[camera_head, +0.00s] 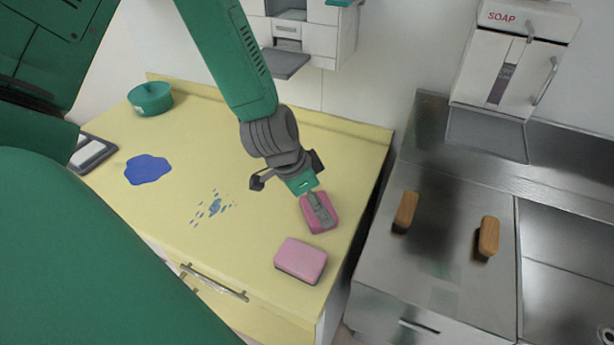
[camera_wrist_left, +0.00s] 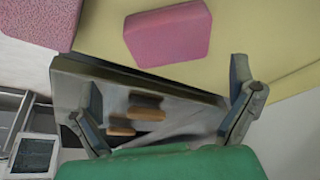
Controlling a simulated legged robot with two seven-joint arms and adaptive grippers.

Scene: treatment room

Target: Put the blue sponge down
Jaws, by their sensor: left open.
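No blue sponge shows in either view; the only sponges I see are pink. One pink sponge (camera_head: 297,261) lies on the yellow counter near its front right corner. A second, darker pink sponge (camera_head: 329,221) lies just behind it, partly hidden by my left gripper (camera_head: 319,208). In the left wrist view the fingers are spread apart with nothing held between them. There a pink sponge (camera_wrist_left: 168,33) lies beyond the fingertips, and another pink one (camera_wrist_left: 38,20) is cut off at the upper left. My right gripper is out of view.
The yellow counter (camera_head: 130,205) has a blue puddle (camera_head: 148,170), small blue splashes (camera_head: 214,207) and a green pot (camera_head: 150,98). A steel counter (camera_head: 440,255) on the right holds two wooden-handled items (camera_head: 406,211). A soap dispenser (camera_head: 510,60) hangs on the wall above it.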

